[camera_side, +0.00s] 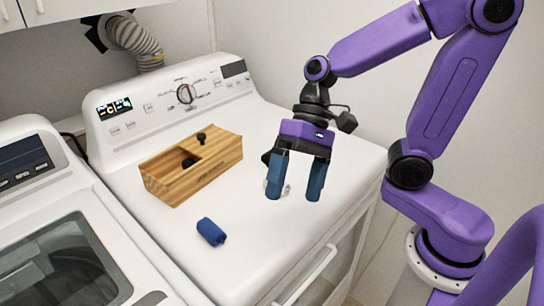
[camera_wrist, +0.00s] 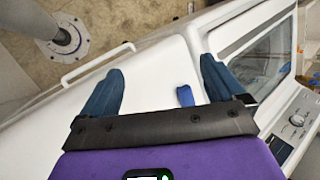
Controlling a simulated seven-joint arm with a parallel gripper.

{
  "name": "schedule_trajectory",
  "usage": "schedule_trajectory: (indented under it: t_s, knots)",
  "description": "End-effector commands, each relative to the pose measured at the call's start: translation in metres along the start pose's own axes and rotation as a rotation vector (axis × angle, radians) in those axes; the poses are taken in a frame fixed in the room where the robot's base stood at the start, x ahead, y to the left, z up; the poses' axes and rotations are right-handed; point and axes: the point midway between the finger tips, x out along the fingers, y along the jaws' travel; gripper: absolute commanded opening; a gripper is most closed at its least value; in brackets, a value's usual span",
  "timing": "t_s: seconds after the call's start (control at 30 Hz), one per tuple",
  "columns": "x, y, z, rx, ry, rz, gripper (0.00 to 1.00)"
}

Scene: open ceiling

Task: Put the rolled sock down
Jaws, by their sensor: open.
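The rolled sock (camera_side: 211,231) is a small dark blue roll lying on the white top of the dryer (camera_side: 262,235), near its front edge. It also shows in the wrist view (camera_wrist: 185,95), low between the two fingers and nearer the right one. My gripper (camera_side: 294,193) is open, its two blue fingers pointing down above the dryer top. It is to the right of the sock in the side view, apart from it, with nothing held. The open fingers also show in the wrist view (camera_wrist: 160,75).
A wooden box (camera_side: 175,190) with an opening and a dark knob stands behind the sock. A small pale object, partly hidden, shows behind my left finger. A washer (camera_side: 40,215) is at left. The dryer's control panel rises at the back. Bare top surrounds the sock.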

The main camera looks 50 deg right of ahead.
Motion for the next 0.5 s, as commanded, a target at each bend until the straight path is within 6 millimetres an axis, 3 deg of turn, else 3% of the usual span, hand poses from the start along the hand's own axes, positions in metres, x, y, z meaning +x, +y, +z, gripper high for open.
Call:
schedule_trajectory:
  t_s: [0.2, 0.5]
  knots:
    - [-0.001, -0.025, -0.032, 0.271, 0.044, -0.165, 0.96]
    - [-0.012, -0.047, -0.077, 0.631, 0.117, -0.406, 0.96]
